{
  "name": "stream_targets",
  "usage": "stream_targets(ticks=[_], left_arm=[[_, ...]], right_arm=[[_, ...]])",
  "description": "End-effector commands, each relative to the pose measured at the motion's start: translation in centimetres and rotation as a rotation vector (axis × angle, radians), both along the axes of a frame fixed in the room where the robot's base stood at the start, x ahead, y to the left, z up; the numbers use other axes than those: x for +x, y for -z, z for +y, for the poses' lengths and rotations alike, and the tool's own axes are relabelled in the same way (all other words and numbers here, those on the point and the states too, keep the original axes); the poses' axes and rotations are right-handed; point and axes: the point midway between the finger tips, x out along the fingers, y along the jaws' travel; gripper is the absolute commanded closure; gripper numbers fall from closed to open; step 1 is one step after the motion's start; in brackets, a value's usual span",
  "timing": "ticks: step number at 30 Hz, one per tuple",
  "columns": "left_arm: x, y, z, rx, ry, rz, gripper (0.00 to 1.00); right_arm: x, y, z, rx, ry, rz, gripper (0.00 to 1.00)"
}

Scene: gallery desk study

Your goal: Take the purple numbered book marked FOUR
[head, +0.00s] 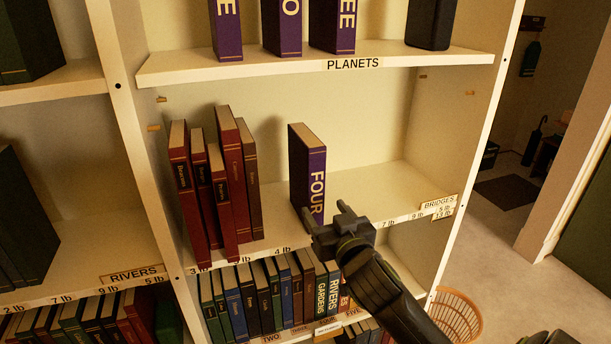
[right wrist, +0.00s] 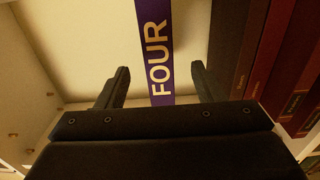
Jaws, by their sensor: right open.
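The purple book marked FOUR (head: 308,172) stands upright on the middle shelf (head: 395,180), just right of a group of red books. Its spine faces me, with the letters running along it. In the right wrist view the purple spine (right wrist: 157,60) shows between my fingers, nearer the right one. My right gripper (head: 326,218) is at the book's lower front, close to the shelf edge. The right wrist view shows its two fingers (right wrist: 160,88) apart with nothing clearly held between them. Whether a finger touches the book I cannot tell.
Several red books (head: 232,180) lean left of the purple one. The shelf to the right is bare. Purple books (head: 282,25) and a dark object (head: 430,22) stand on the PLANETS shelf above. A packed row (head: 262,290) fills the shelf below. A wicker basket (head: 455,318) stands at lower right.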

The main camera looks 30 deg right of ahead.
Motion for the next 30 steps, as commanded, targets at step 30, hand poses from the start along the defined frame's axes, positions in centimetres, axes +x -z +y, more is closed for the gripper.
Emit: stream_targets(ticks=[30], left_arm=[[0.2, -4.1, -0.1, -0.001, 0.0, -0.003, 0.64]], right_arm=[[10.6, 0.4, -2.8, 0.0, 0.0, 0.001, 0.38]])
